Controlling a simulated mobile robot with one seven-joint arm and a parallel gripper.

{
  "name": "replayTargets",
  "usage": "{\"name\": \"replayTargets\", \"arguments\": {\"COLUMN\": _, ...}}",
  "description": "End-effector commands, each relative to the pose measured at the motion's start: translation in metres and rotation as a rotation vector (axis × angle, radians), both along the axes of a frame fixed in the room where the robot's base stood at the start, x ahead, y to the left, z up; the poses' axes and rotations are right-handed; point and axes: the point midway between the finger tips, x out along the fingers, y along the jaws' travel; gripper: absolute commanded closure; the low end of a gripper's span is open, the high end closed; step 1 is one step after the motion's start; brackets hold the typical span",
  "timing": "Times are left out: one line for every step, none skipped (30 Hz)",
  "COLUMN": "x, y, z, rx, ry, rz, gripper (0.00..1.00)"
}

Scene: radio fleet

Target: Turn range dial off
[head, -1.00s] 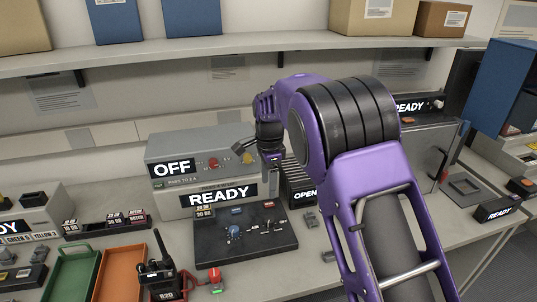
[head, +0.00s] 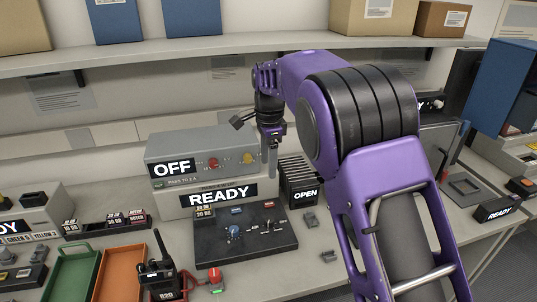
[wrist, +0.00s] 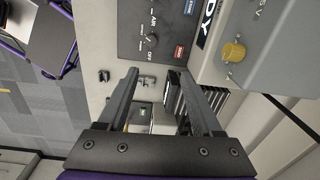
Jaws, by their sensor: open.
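My gripper (head: 271,165) hangs right of the yellow knob on the grey box, above the bench; its fingers are apart and empty in the wrist view (wrist: 153,74). A dark control panel (head: 212,250) lies in front of the box. It carries a blue knob (head: 234,232) on its left and a small dark selector (head: 268,225) between the words AIR and OFF. That selector also shows in the wrist view (wrist: 151,41), beyond the fingertips and untouched. The label RANGE is not readable, so I cannot tell which dial bears it.
The grey box with the OFF sign (head: 172,168) has a red knob (head: 213,163) and a yellow knob (head: 248,158). A READY sign (head: 222,195) stands below it. A dark rack with an OPEN sign (head: 305,194) is to the right. A radio (head: 160,265) stands front left.

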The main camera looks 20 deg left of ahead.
Motion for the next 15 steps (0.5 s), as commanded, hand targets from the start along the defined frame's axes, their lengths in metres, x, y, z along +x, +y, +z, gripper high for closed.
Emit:
{"name": "replayTargets", "arguments": {"x": 0.0, "y": 0.0, "z": 0.004, "rx": 0.001, "ry": -0.001, "rz": 0.0, "gripper": 0.33}}
{"name": "replayTargets", "arguments": {"x": 0.0, "y": 0.0, "z": 0.006, "rx": 0.001, "ry": -0.001, "rz": 0.0, "gripper": 0.33}}
{"name": "replayTargets", "arguments": {"x": 0.001, "y": 0.0, "z": 0.009, "rx": 0.001, "ry": -0.002, "rz": 0.0, "gripper": 0.33}}
{"name": "replayTargets", "arguments": {"x": 0.001, "y": 0.0, "z": 0.011, "rx": 0.001, "ry": -0.002, "rz": 0.0, "gripper": 0.33}}
{"name": "replayTargets", "arguments": {"x": 0.001, "y": 0.0, "z": 0.013, "rx": 0.001, "ry": -0.002, "rz": 0.0, "gripper": 0.33}}
{"name": "replayTargets", "arguments": {"x": 0.0, "y": 0.0, "z": 0.016, "rx": 0.001, "ry": -0.001, "rz": 0.0, "gripper": 0.33}}
{"name": "replayTargets", "arguments": {"x": 0.0, "y": 0.0, "z": 0.017, "rx": 0.001, "ry": -0.001, "rz": 0.0, "gripper": 0.33}}
{"name": "replayTargets", "arguments": {"x": 0.0, "y": 0.0, "z": 0.019, "rx": 0.0, "ry": 0.0, "rz": 0.0, "gripper": 0.33}}
{"name": "replayTargets", "arguments": {"x": 0.0, "y": 0.0, "z": 0.02, "rx": 0.001, "ry": -0.001, "rz": 0.0, "gripper": 0.33}}
{"name": "replayTargets", "arguments": {"x": 0.0, "y": 0.0, "z": 0.021, "rx": 0.001, "ry": -0.001, "rz": 0.0, "gripper": 0.33}}
{"name": "replayTargets", "arguments": {"x": 0.0, "y": 0.0, "z": 0.022, "rx": 0.001, "ry": -0.001, "rz": 0.0, "gripper": 0.33}}
{"name": "replayTargets", "arguments": {"x": 0.0, "y": 0.0, "z": 0.022, "rx": 0.001, "ry": -0.001, "rz": 0.0, "gripper": 0.33}}
{"name": "replayTargets", "arguments": {"x": 0.0, "y": 0.0, "z": 0.022, "rx": 0.001, "ry": -0.001, "rz": 0.0, "gripper": 0.33}}
{"name": "replayTargets", "arguments": {"x": 0.0, "y": 0.0, "z": 0.022, "rx": 0.001, "ry": -0.001, "rz": 0.0, "gripper": 0.33}}
{"name": "replayTargets", "arguments": {"x": 0.0, "y": 0.0, "z": 0.022, "rx": 0.001, "ry": -0.001, "rz": 0.0, "gripper": 0.33}}
